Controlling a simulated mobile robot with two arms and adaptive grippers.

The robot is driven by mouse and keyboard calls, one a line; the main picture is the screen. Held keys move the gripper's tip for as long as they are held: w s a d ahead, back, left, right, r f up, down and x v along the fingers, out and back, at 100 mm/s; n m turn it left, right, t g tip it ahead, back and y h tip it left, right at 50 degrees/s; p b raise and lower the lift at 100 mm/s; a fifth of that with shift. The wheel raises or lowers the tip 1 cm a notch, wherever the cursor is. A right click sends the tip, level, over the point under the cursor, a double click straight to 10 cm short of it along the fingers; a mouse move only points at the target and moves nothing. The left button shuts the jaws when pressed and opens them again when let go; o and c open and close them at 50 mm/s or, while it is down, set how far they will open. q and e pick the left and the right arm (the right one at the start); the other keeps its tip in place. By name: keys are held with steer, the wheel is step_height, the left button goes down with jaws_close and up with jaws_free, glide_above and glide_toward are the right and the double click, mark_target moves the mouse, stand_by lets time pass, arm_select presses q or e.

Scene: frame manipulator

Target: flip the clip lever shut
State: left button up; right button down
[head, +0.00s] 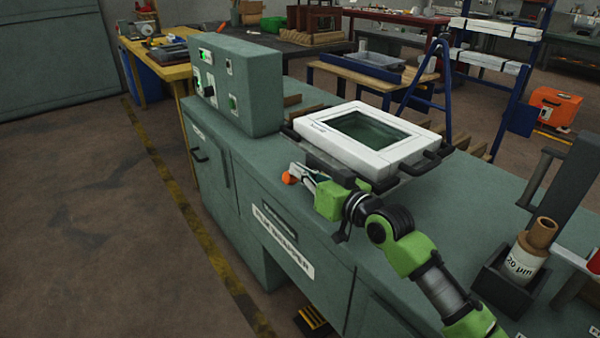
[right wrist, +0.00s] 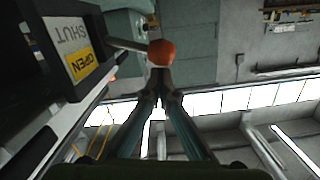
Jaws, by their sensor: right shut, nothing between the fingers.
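The clip lever shows in the right wrist view as a thin rod (right wrist: 125,45) ending in an orange ball knob (right wrist: 162,52). The knob also shows in the head view (head: 289,178), at the front edge of the white-framed unit (head: 325,135). A label reading SHUT and OPEN (right wrist: 80,62) appears upside down on a dark block beside the lever. My right gripper (head: 301,172) is at the knob; its fingertips (right wrist: 160,88) are together and empty, just below the ball in the wrist picture. I cannot tell whether they touch it. My left gripper is out of view.
The unit stands on a green bench (head: 480,205) beside a control box (head: 235,85). Dark handles (head: 438,155) stick out at its right side. A holder with a brown roll (head: 527,250) stands at the right. Open floor (head: 90,200) lies left of the bench.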

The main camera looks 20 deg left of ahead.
mark_target(289, 183)
steer(key=shift+f, duration=0.1)
stand_by(0.3)
